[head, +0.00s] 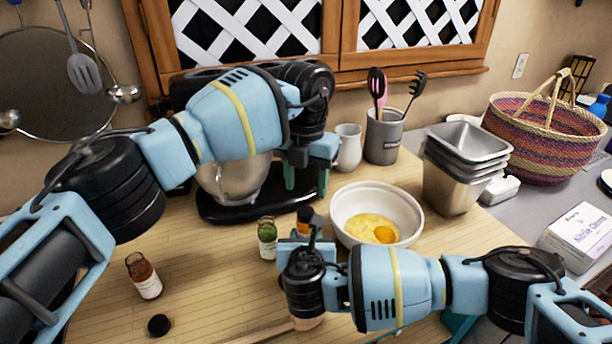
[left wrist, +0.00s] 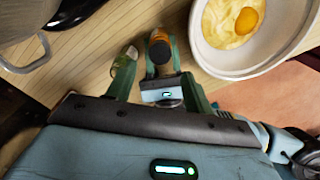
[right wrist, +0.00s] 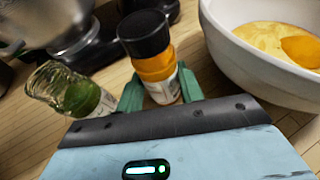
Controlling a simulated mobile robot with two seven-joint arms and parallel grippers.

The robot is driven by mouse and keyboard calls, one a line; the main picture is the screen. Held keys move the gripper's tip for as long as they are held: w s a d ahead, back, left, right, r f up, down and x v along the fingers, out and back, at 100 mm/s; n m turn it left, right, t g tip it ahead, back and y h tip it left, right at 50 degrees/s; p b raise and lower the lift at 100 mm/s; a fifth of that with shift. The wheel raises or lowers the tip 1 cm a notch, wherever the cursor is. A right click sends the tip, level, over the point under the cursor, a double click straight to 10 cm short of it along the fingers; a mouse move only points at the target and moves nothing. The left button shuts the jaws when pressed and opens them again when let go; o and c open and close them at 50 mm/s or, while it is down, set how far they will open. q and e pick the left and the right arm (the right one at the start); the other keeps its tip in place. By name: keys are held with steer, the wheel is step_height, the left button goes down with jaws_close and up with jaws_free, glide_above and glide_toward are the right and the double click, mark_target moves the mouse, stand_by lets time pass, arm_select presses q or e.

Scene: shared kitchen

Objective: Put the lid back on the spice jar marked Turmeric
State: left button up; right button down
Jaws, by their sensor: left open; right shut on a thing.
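My right gripper (right wrist: 160,90) is shut on a small jar of orange-yellow spice (right wrist: 158,68), upright on or just above the counter. A black lid (right wrist: 143,33) sits on its mouth; whether it is fully seated I cannot tell. Its label is not readable. The jar is mostly hidden in the head view (head: 305,218). My left gripper (head: 306,182) is open above this jar, its fingers apart on either side in the left wrist view, holding nothing. A lidless green spice jar (head: 267,240) stands just left. A lidless reddish-brown jar (head: 143,276) and a loose black lid (head: 158,325) are farther left.
A white bowl (head: 408,205) with yellow mix and a yolk stands close right of the held jar. A stand mixer (head: 235,208) is behind left. Stacked metal tins (head: 455,190) and a utensil crock (head: 384,140) stand behind. A wooden-handled tool (head: 265,332) lies in front.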

mark_target(306, 211)
arm_select(q)
steer(key=shift+f, duration=3.4)
steer(key=shift+c, duration=0.3)
steer(key=c, duration=0.9)
steer(key=o, duration=1.1)
step_height(306, 211, up, 12)
steer(key=shift+r, duration=0.1)
